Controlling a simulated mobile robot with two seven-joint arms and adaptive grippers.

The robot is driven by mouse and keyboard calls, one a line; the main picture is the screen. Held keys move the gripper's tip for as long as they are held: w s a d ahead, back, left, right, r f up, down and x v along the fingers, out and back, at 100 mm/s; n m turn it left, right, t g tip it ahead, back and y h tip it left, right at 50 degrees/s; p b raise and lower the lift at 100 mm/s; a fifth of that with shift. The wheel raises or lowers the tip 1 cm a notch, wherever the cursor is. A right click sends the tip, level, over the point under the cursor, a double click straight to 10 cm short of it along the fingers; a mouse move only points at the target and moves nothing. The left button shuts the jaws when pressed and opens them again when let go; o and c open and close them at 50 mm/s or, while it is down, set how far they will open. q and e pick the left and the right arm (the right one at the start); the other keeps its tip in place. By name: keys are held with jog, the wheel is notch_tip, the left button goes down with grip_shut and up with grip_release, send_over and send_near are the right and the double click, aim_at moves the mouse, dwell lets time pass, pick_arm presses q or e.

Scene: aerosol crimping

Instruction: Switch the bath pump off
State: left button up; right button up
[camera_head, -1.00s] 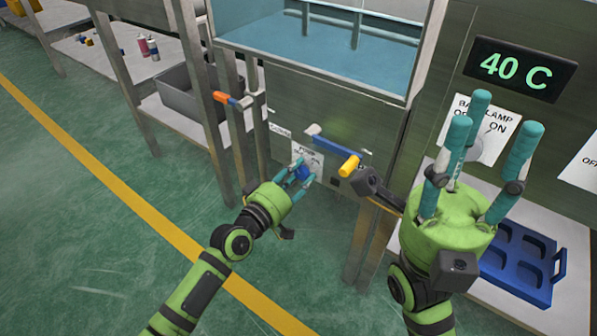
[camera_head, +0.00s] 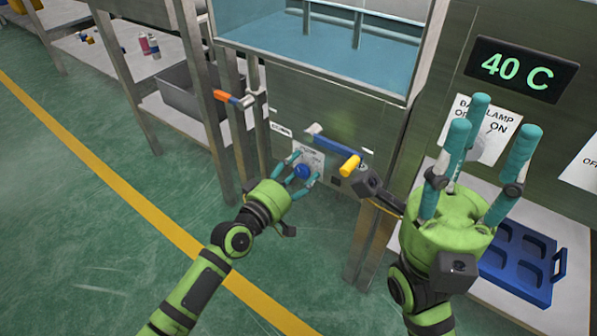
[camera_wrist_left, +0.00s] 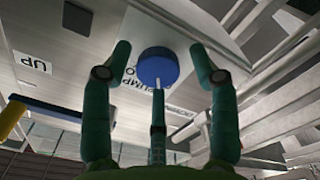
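The bath pump switch is a round blue knob (camera_head: 302,171) on a white label plate (camera_head: 308,157) on the front of the metal cabinet. It also shows in the left wrist view (camera_wrist_left: 158,66), in front of the plate with partly hidden "PUMP" lettering. My left gripper (camera_head: 297,174) is open, with its teal fingers spread around the knob. In the left wrist view its fingers (camera_wrist_left: 160,70) stand either side of the knob with gaps. The third fingertip is below it; I cannot tell whether it touches. My right gripper (camera_head: 487,125) is open and empty, fingers up, before the lamp switch plate.
A blue lever with a yellow handle (camera_head: 349,166) sticks out right of the knob. An orange-handled valve (camera_head: 232,99) is at the left post. A glass-fronted water bath (camera_head: 300,45) is above. A blue tray (camera_head: 515,262) lies at right.

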pick_arm(q)
jog(key=shift+s+f, duration=0.1)
jog(key=shift+s, duration=0.05)
jog(key=v, duration=1.1)
jog(key=shift+s+a, duration=0.25)
jog(key=shift+s, duration=0.05)
